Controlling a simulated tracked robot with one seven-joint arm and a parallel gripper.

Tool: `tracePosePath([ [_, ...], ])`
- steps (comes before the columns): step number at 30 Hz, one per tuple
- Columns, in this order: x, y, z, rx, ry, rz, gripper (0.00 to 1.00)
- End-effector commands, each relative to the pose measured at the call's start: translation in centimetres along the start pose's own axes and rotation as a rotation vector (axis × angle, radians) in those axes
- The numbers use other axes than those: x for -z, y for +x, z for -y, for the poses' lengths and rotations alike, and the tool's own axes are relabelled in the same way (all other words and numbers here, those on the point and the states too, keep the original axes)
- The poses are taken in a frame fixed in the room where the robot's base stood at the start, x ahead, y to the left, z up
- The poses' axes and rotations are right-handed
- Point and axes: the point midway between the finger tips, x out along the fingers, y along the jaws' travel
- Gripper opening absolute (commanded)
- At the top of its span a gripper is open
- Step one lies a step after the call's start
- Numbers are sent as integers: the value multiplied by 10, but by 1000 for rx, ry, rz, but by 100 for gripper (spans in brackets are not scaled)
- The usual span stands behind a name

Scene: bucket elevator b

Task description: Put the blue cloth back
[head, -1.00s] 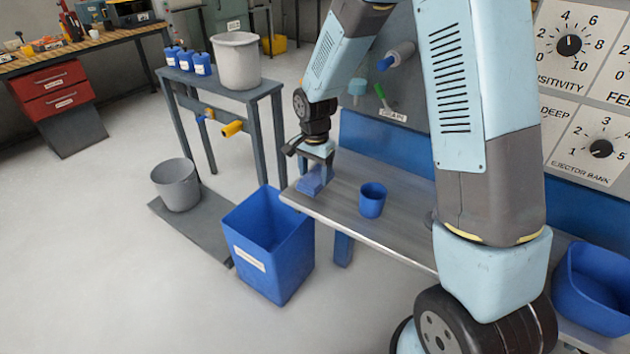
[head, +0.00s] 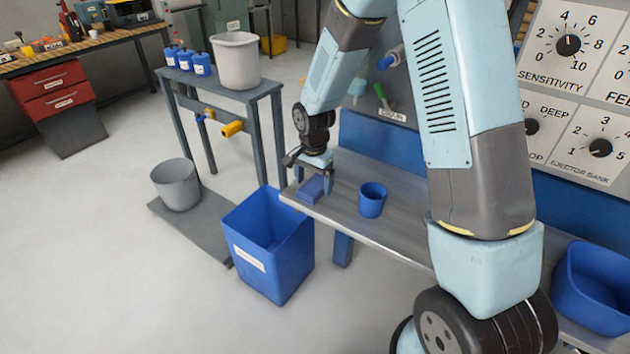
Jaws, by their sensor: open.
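The blue cloth (head: 310,190) lies as a small folded block on the left end of the grey metal bench (head: 345,217), close to its front edge. My gripper (head: 313,184) is open just above and around the back of the cloth, with its fingers pointing down. The far finger is partly hidden, and I cannot tell whether either finger touches the cloth.
A blue cup (head: 372,200) stands on the bench right of the cloth. A blue bin (head: 268,250) stands on the floor below the bench's left end. A blue tub (head: 594,288) is at the far right. A panel with dials (head: 575,95) rises behind.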

Motion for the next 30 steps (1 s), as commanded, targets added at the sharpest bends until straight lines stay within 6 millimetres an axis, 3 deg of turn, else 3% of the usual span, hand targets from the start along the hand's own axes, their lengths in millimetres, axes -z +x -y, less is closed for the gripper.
tracePosePath([
  [8,0,-12,1,1,1,-1,93],
  [21,0,-91,1,3,0,-2,93],
  [30,0,-118,1,1,0,0,93],
])
